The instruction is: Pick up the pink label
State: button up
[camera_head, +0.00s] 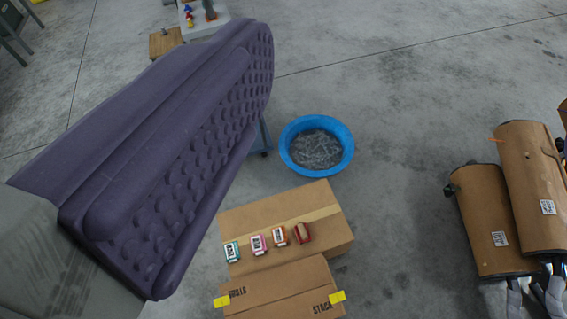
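The pink label (259,243) is a small pink-edged piece with a white face. It lies on top of a cardboard box (335,230), in a row between a teal one and an orange one. A large purple ribbed pad with rows of bumps, which looks like a finger of my gripper (170,150), fills the left of the view. It is above and left of the box, apart from the pink label. I see only this one finger and nothing held against it, so the opening cannot be judged.
Beside the pink label are a teal label (231,250), an orange label (279,235) and a dark red piece (303,233). A second carton (285,288) with yellow tabs stands in front. A blue basin (345,165) is behind. Brown wrapped cylinders (495,215) stand at right.

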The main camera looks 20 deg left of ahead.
aim_at(258, 243)
jog(key=k+u, duration=0.3)
jog(key=k, duration=0.2)
jog(key=k+j+u, duration=0.3)
jog(key=k, duration=0.2)
jog(key=u, duration=0.1)
jog(key=i+j+u, duration=0.2)
jog(key=j, duration=0.15)
jog(key=j+u, duration=0.25)
jog(key=j, duration=0.15)
jog(key=i+j+u, duration=0.3)
jog(key=i+j, duration=0.3)
jog(key=i+j+u, duration=0.1)
jog(key=i+j, duration=0.25)
jog(key=i, duration=0.3)
jog(key=i+l+z, duration=0.1)
jog(key=i+z, duration=0.65)
jog(key=i+j+z, duration=0.2)
jog(key=i+z, duration=0.2)
jog(key=i+l+z, duration=0.2)
jog(key=z, duration=0.3)
jog(key=i+z, duration=0.65)
jog(key=z, duration=0.3)
